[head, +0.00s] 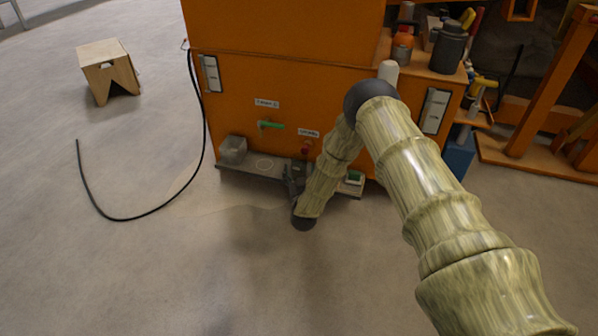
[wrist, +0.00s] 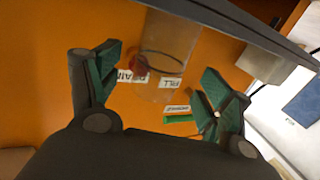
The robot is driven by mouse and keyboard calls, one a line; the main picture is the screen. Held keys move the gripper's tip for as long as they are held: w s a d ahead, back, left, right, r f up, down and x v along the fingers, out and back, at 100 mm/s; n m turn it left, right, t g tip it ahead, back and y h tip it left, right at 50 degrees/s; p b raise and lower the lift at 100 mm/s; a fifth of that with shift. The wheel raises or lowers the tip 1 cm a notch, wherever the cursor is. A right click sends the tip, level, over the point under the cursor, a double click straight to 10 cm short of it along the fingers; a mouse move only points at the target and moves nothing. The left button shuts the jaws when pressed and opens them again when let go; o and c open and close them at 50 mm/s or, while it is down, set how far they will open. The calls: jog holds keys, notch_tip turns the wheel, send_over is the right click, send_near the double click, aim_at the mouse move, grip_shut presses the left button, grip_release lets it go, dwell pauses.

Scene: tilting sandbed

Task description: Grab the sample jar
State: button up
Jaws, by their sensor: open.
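A clear, see-through cylinder that looks like the sample jar (wrist: 178,32) stands in front of the orange panel in the wrist view. Its upper part is cut by a dark bar, and its outline is faint. My gripper (wrist: 160,68) is open, with one green-padded finger to the left and one to the right of the jar's near end. I see no contact between the pads and the jar. In the head view my gripper (head: 297,178) is low at the front of the orange cabinet, small and partly behind my arm. The jar cannot be made out there.
The orange cabinet (head: 290,75) has a green handle (head: 271,125), a red knob (head: 306,148) and a low grey ledge (head: 250,171). A clear box-like container (head: 233,150) sits on the ledge's left end. A black hose (head: 150,217) lies left; the front floor is clear.

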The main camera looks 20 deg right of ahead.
aim_at(299, 159)
jog(key=shift+r+b+x, duration=0.2)
jog(key=shift+b+x, duration=1)
jog(key=shift+x, duration=1)
jog(key=c, duration=1.1)
